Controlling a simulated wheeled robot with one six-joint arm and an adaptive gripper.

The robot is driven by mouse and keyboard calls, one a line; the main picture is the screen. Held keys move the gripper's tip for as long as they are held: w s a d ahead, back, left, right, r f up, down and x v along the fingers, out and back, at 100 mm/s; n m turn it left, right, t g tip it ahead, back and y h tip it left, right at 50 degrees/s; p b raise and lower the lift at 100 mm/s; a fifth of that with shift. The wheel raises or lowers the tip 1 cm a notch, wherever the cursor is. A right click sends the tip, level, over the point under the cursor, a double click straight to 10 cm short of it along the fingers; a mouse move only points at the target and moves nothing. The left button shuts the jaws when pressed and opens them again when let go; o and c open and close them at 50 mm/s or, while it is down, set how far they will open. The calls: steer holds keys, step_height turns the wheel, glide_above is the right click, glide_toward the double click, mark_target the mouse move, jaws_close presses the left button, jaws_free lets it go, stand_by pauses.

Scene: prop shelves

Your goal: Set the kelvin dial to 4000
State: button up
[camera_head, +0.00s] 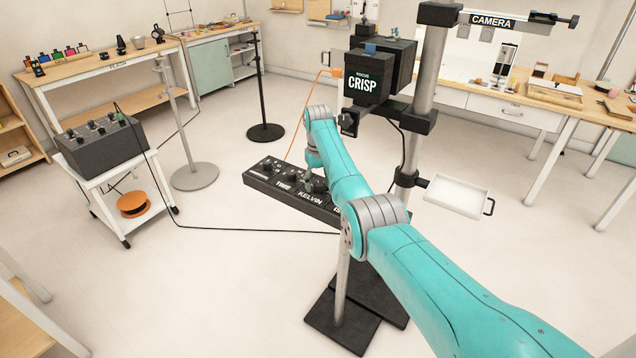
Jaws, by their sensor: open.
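A long black control panel (256,177) with white lettering stands at the middle of the view. Its labels read TIME (283,185) and KELVIN (310,198). A third label at the right is partly hidden by my arm. My gripper (316,184) points down at the panel top, just behind the KELVIN label. It is small in view, and my wrist and forearm cover part of that area. The kelvin dial is hard to make out beside the gripper, and its setting cannot be read. Whether the fingers touch the dial cannot be told.
A camera column (425,85) with a black box reading CRISP (362,86) stands right of the panel, with a small white tray (455,196) on it. A white cart (110,185) carries a dark knob box (101,144) at left. A cable crosses the floor. Workbenches line the walls.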

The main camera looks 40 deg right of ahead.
mark_target(318, 182)
step_height(318, 182, up, 12)
stand_by(0.6)
stand_by(0.5)
